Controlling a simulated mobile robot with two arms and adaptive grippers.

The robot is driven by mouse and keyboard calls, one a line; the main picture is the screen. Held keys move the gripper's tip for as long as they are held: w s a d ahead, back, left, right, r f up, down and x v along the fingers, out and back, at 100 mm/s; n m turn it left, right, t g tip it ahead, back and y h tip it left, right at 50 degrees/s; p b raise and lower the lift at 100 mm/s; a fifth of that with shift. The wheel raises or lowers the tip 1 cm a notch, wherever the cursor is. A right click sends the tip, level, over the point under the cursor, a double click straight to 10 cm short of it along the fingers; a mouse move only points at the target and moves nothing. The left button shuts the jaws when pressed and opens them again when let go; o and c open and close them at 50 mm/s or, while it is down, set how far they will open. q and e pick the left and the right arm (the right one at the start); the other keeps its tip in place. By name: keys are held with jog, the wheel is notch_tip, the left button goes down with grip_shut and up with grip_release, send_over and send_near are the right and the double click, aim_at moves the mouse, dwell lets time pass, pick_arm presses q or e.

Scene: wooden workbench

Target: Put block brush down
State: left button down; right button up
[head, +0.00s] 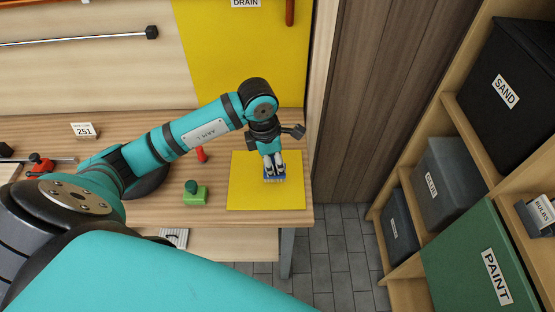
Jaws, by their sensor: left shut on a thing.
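The block brush (275,179) is a small blue block with a paler edge at its bottom. My left gripper (272,174) is shut on it from above. The brush shows over the yellow square mat (240,194) at the right end of the workbench. I cannot tell whether the brush touches the mat or is held just above it. The gripper fingers hide part of the brush. My right gripper is not in view.
A green object (196,197) and a red one (201,154) stand left of the mat on the wooden workbench (215,183). A white "251" card (85,130) stands farther left. Shelves with a green PAINT bin (470,262) are at the right.

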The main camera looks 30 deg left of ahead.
pick_arm(q)
jog(key=shift+w, duration=1.05)
jog(key=shift+w+f, duration=0.1)
jog(key=shift+f, duration=0.15)
notch_tip(320, 180, down, 3)
jog(key=shift+a+r+p, duration=0.1)
jog(key=shift+p, duration=0.7)
jog(key=shift+f, duration=0.35)
jog(key=c, duration=1)
grip_release()
